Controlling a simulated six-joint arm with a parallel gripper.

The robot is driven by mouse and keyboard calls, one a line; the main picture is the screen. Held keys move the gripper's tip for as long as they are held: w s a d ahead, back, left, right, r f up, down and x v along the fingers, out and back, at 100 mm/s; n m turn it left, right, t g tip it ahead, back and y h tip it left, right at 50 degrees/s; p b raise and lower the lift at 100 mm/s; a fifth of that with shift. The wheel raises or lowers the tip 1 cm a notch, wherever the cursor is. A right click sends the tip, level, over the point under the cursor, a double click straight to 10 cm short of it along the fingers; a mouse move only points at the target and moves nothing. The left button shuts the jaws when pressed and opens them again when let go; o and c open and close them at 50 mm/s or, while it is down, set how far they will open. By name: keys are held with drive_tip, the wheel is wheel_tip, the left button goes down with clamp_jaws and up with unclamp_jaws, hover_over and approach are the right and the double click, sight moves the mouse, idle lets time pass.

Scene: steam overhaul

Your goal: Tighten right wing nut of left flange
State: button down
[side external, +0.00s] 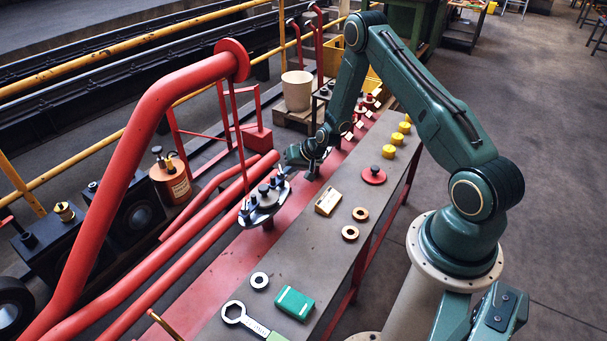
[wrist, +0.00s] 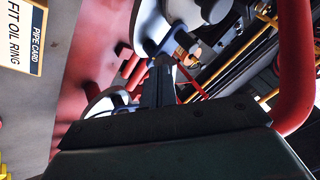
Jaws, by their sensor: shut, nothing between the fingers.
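A dark oval flange plate (side external: 262,206) with several dark wing nuts and knobs stands over the red bench edge in the side view. My gripper (side external: 284,173) is at the upper right end of this plate, close to the nut there; I cannot tell whether they touch. In the wrist view my fingers (wrist: 162,72) are shut with nothing between them, just below a pale grey rounded flange part (wrist: 178,18). Another pale grey rounded part (wrist: 106,102) shows left of the fingers. The right wing nut's wings cannot be made out clearly.
A ring spanner (side external: 236,313), a green box (side external: 294,302), washers (side external: 351,233), a card block (side external: 328,201) and a red knobbed disc (side external: 373,175) lie on the bench. A thick red pipe (side external: 125,150) rises left of the flange. A card (wrist: 22,30) shows in the wrist view.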

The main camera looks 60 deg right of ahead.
sight(281, 176)
drive_tip(key=shift+a+m+h, duration=0.35)
drive_tip(key=shift+m+h, duration=0.25)
drive_tip(key=shift+m, duration=0.3)
drive_tip(key=shift+w+a+m+h, duration=0.1)
drive_tip(key=shift+a+m+h, duration=0.35)
drive_tip(key=shift+m+h, duration=0.55)
drive_tip(key=m, duration=0.1)
drive_tip(key=a+m+g+h, duration=0.1)
drive_tip(key=m, duration=0.1)
drive_tip(key=m+h, duration=0.1)
drive_tip(key=m, duration=0.1)
drive_tip(key=shift+w+a+g, duration=0.15)
drive_tip(key=shift+w+g, duration=0.25)
drive_tip(key=shift+w+a+m+g+h, duration=0.2)
drive_tip(key=shift+m+g+h, duration=0.2)
drive_tip(key=shift+m, duration=0.5)
drive_tip(key=shift+w+a+m+g+h, duration=0.2)
drive_tip(key=shift+m+g+h, duration=0.2)
drive_tip(key=shift+m, duration=0.5)
drive_tip(key=m+g, duration=0.2)
drive_tip(key=m, duration=0.1)
drive_tip(key=m+g+h, duration=0.1)
drive_tip(key=m, duration=0.1)
drive_tip(key=shift+w, duration=0.3)
drive_tip(key=shift+s+a, duration=0.1)
